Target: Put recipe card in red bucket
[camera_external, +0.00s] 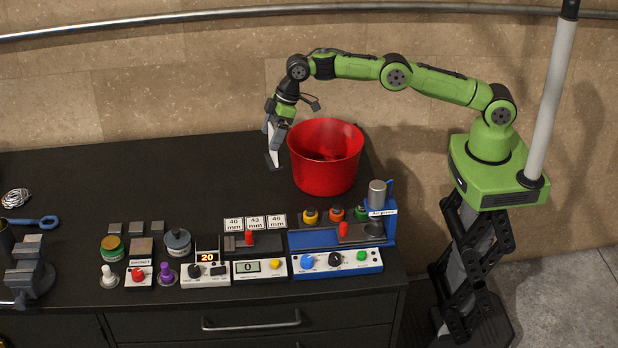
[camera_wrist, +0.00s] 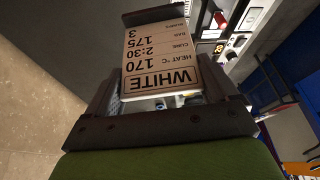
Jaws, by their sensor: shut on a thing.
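The recipe card (camera_wrist: 160,55) is a pale card with dark print reading WHITE, HEAT, CURE and BAR. In the wrist view it sits between the fingers of my gripper (camera_wrist: 155,20). In the external view my gripper (camera_external: 274,160) points down over the black bench, just left of the red bucket (camera_external: 325,180). The gripper is shut on the card. The card is too small to make out clearly in the external view. The red bucket stands upright at the back right of the bench, with its open top facing up.
A row of press controls (camera_external: 335,261) with knobs and buttons lines the front of the bench (camera_external: 110,185). Size blocks (camera_external: 254,223) and a press (camera_external: 378,195) stand in front of the bucket. A vise (camera_external: 30,275) and wrench (camera_external: 38,221) are far left. The back left is clear.

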